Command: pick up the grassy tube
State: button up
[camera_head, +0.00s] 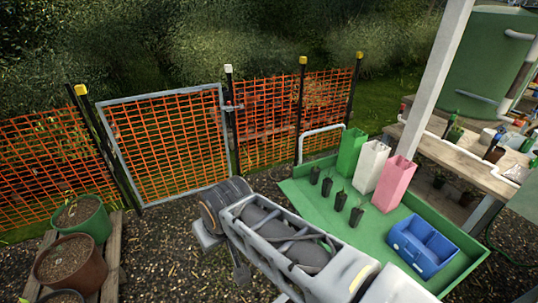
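A tall, square, grass-green tube (351,152) stands upright at the far end of a low green tray (300,207). A white tube (370,166) and a pink tube (394,184) stand beside it in a row towards the right. My arm reaches in from the bottom right, left of the tray. Grey prongs at its far end may be my gripper (224,262); the arm partly hides it, and its opening is unclear. Nothing shows held there, and it is well apart from the green tube.
Several small black seedling pots (356,217) stand in the tray left of the tubes. A blue divided crate (423,248) sits at its near right. A white post (437,80) and wooden bench (460,157) stand right. Orange mesh fencing (165,145) closes the back.

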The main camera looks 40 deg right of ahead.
aim_at(315, 170)
jog(key=z, duration=0.15)
jog(key=i, duration=1.8)
jog(key=z, duration=1.3)
jog(key=i, duration=1)
jog(key=z, duration=1.55)
jog(key=i, duration=0.4)
jog(key=z, duration=0.15)
